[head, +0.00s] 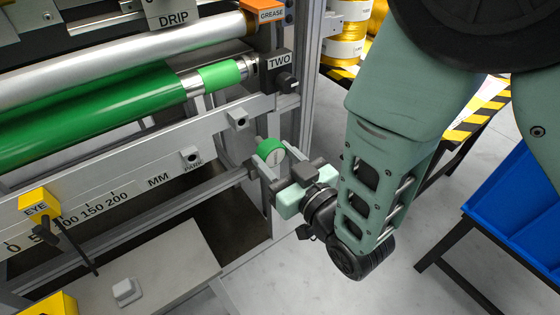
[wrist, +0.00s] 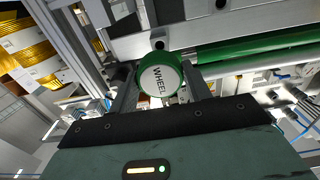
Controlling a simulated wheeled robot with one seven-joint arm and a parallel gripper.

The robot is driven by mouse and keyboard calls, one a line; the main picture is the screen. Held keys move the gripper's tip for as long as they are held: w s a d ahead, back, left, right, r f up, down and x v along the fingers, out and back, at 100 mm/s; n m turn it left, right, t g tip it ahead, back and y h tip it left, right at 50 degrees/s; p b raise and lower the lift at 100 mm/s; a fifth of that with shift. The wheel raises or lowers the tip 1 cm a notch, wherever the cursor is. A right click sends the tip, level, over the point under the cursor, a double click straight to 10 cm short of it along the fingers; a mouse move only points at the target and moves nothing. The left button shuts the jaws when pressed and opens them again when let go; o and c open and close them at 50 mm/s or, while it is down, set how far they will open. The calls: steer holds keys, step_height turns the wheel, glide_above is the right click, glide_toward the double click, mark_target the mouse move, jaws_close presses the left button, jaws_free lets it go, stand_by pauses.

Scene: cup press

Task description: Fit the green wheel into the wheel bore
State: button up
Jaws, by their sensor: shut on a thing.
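The green wheel (head: 269,150) is in my gripper (head: 272,163) in the head view, in front of the machine frame below the knob marked TWO. In the wrist view the wheel (wrist: 158,78) shows a pale round face lettered WHEEL and a green rim. My gripper (wrist: 158,95) is shut on it, one finger on each side. The wheel bore cannot be made out in either view. Whether the wheel touches the frame behind it cannot be told.
A green roller (head: 100,108) and a silver roller (head: 130,62) lie left of my gripper. A rail with an MM scale (head: 130,182) runs below them, with a yellow EYE block (head: 38,202). A blue bin (head: 520,210) stands at the right. Grey floor lies below my arm.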

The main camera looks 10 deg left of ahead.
mark_target(257, 138)
steer(key=shift+x, duration=2.3)
steer(key=shift+b, duration=0.65)
steer(key=shift+b+x, duration=0.35)
steer(key=shift+x, duration=1.75)
steer(key=o, duration=1.1)
steer(key=shift+o, duration=0.3)
steer(key=shift+d, duration=0.15)
